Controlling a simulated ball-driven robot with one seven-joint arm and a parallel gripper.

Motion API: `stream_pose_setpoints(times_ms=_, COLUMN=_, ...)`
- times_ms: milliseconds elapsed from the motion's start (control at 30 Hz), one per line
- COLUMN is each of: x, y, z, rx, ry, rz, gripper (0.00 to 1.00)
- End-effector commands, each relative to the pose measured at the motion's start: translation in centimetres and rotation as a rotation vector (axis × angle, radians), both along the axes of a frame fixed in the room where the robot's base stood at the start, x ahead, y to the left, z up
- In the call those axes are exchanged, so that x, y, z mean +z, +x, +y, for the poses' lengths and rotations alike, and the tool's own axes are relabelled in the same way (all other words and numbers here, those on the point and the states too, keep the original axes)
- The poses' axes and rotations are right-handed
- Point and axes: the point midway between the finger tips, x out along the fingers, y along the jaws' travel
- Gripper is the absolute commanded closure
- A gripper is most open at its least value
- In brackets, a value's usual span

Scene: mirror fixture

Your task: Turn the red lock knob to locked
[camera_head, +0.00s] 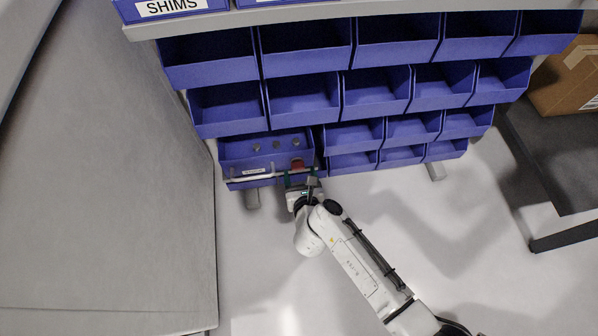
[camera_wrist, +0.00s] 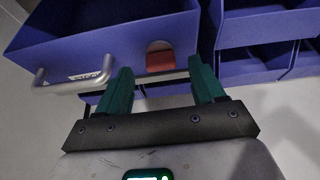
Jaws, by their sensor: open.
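The red lock knob (camera_wrist: 160,61) shows in the wrist view as a red block in a pale round recess on the front of a blue bin (camera_wrist: 110,45). In the head view the knob (camera_head: 297,164) is a small red patch near the right end of that bin (camera_head: 235,150). My gripper (camera_wrist: 160,68) is open, its two green fingers pointing at the bin front, one either side of the knob in the picture. I cannot tell whether they touch it. In the head view my gripper (camera_head: 300,181) is just in front of the bin's right end.
A pale handle bar (camera_wrist: 65,87) runs along the bin front, near a white label (camera_wrist: 90,77). Rows of blue bins (camera_head: 370,95) fill the rack above and to the right. A grey panel (camera_head: 110,170) stands at left. A cardboard box (camera_head: 570,80) sits on a dark surface at right.

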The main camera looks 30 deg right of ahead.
Motion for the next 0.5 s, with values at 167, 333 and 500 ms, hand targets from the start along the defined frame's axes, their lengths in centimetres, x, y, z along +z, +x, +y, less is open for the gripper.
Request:
stream_pose_setpoints(times_ms=167, x=-1.0, y=1.8, z=-0.6, rx=-0.001, ry=0.000, rz=0.000, gripper=0.32)
stream_pose_setpoints(times_ms=333, x=-1.1, y=2.4, z=-0.8, rx=0.000, ry=-0.001, rz=0.000, gripper=0.32)
stream_pose_setpoints(times_ms=500, x=-1.0, y=2.4, z=-0.8, rx=0.001, ry=-0.002, rz=0.001, gripper=0.32)
